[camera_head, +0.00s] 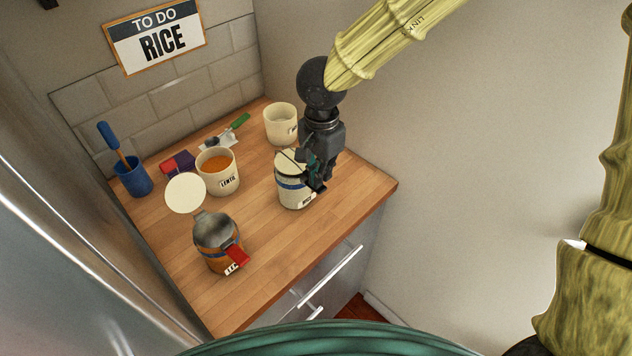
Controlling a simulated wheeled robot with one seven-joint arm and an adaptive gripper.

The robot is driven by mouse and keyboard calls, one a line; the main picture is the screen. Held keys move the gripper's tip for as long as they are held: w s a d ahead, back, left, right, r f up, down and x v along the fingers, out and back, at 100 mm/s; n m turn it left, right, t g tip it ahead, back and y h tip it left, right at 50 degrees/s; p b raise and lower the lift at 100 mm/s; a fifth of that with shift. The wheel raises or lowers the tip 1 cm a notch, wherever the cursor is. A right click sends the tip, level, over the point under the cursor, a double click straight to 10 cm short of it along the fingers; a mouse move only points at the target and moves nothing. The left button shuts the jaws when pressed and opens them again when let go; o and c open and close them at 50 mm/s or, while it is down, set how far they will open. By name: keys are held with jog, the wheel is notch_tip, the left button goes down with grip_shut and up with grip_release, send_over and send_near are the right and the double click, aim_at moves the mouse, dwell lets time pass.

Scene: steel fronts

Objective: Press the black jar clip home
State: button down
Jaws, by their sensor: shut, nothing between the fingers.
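A cream jar (292,194) with a blue band and a partly hidden label stands near the right edge of the wooden counter. Its pale lid (288,163) is down on top. A dark clip (318,186) shows at the jar's right side, largely hidden by my gripper. My gripper (314,180) is shut and empty, pointing down at the jar's right side and close against it. I cannot tell whether it touches the clip.
A wall closes the right side; the counter's (262,240) front middle is clear.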

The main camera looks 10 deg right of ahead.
aim_at(321, 188)
jog(key=shift+s+d+f+b, duration=0.1)
jog(key=shift+f+b, duration=0.45)
jog(key=shift+f, duration=2.85)
dwell(0.3)
jog(key=shift+w+a+f+p, duration=0.2)
jog(key=shift+w+f+p, duration=0.1)
jog(key=shift+f, duration=0.35)
dwell(0.9)
jog(key=shift+w+a+f+p, duration=0.15)
jog(key=shift+p, duration=0.45)
dwell(0.4)
jog(key=shift+w+a+p, duration=0.25)
jog(key=shift+p, duration=0.8)
dwell(0.7)
